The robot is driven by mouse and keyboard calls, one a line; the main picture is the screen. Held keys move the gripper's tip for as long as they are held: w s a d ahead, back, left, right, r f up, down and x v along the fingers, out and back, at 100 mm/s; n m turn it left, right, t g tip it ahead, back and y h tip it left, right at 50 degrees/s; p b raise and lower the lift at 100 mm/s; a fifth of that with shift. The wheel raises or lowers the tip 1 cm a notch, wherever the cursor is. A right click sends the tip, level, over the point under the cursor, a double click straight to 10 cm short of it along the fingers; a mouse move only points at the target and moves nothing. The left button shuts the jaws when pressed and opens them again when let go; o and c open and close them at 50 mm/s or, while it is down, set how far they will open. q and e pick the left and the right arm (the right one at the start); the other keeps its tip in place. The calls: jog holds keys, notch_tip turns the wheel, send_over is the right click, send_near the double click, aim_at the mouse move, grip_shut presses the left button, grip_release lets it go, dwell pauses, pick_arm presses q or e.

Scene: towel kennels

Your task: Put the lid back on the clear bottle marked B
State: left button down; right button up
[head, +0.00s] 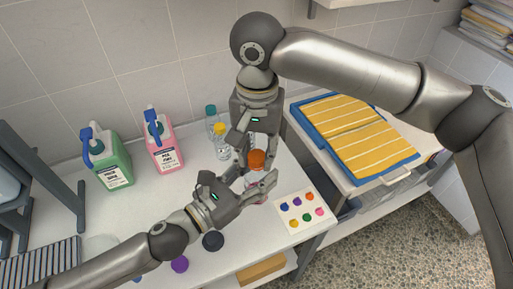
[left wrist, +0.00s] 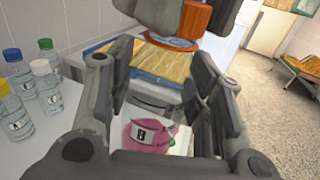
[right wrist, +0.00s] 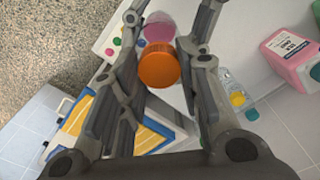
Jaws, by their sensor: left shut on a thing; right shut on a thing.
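The bottle marked B (left wrist: 150,136) looks pink, with a white label, between the fingers of my left gripper (head: 258,190); it also shows in the right wrist view (right wrist: 158,28). My left gripper is shut on it near the table's right part. My right gripper (head: 248,165) is shut on an orange lid (head: 257,160). The lid shows large in the right wrist view (right wrist: 159,67) and at the top of the left wrist view (left wrist: 192,20). It is held above the bottle and looks apart from it. The bottle is mostly hidden in the head view.
A card with coloured dots (head: 301,211) lies right of the bottle. Capped bottles (head: 220,142), a green jug (head: 112,165) and a pink jug (head: 164,148) stand behind. A dark disc (head: 213,241) and a purple round piece (head: 180,264) lie in front. Striped yellow towels (head: 358,135) lie at right.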

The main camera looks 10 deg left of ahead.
jog(key=m, duration=0.7)
jog(key=shift+m, duration=0.4)
jog(key=m, duration=0.6)
jog(key=o, duration=0.6)
jog(key=shift+s, duration=0.1)
jog(key=shift+d, duration=0.1)
jog(key=shift+r, duration=2.25)
